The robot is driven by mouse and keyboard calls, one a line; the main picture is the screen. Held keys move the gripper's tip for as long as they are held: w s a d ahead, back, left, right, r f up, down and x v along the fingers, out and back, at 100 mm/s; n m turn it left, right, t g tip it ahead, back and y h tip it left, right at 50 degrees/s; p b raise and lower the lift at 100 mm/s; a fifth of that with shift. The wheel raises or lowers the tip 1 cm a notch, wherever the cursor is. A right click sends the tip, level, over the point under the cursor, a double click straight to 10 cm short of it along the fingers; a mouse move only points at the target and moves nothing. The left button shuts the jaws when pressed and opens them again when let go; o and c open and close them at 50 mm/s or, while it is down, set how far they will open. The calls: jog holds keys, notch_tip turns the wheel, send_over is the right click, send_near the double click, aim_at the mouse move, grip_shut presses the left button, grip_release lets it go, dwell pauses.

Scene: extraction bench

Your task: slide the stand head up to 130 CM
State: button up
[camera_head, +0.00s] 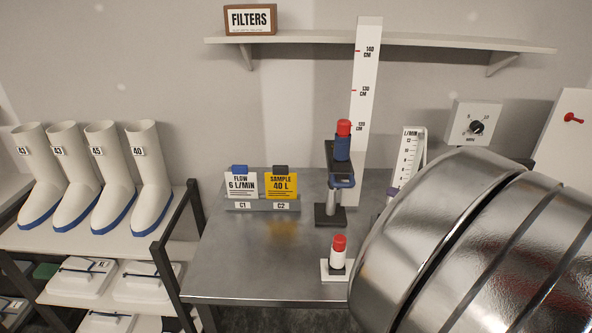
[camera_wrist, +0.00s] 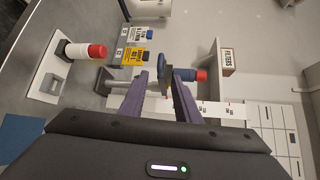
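The stand (camera_head: 330,214) rises from a dark base on the bench. Its head, a dark clamp with a blue body and red cap (camera_head: 343,128), sits below the 130 CM mark; the cap shows beside the lowest readable label, apparently 120 CM. The white height scale (camera_head: 366,75) stands upright behind it. In the wrist view the head's blue and red part (camera_wrist: 190,75) is partly behind one finger. My gripper (camera_wrist: 162,75) is open, its purple fingers on either side of a dark part of the head; contact cannot be told. In the head view the gripper is mostly hidden.
A large shiny metal cylinder (camera_head: 450,250) covers the right foreground. A white bottle with red cap (camera_head: 338,254) stands at the bench's front. FLOW (camera_head: 243,185) and SAMPLE (camera_head: 282,186) cards stand left of the stand. A shelf (camera_head: 420,40) crosses behind the scale.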

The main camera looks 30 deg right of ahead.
aim_at(344, 187)
jog(key=shift+w, duration=0.15)
jog(key=shift+x, duration=6.85)
grip_shut()
jog(key=shift+f, duration=0.1)
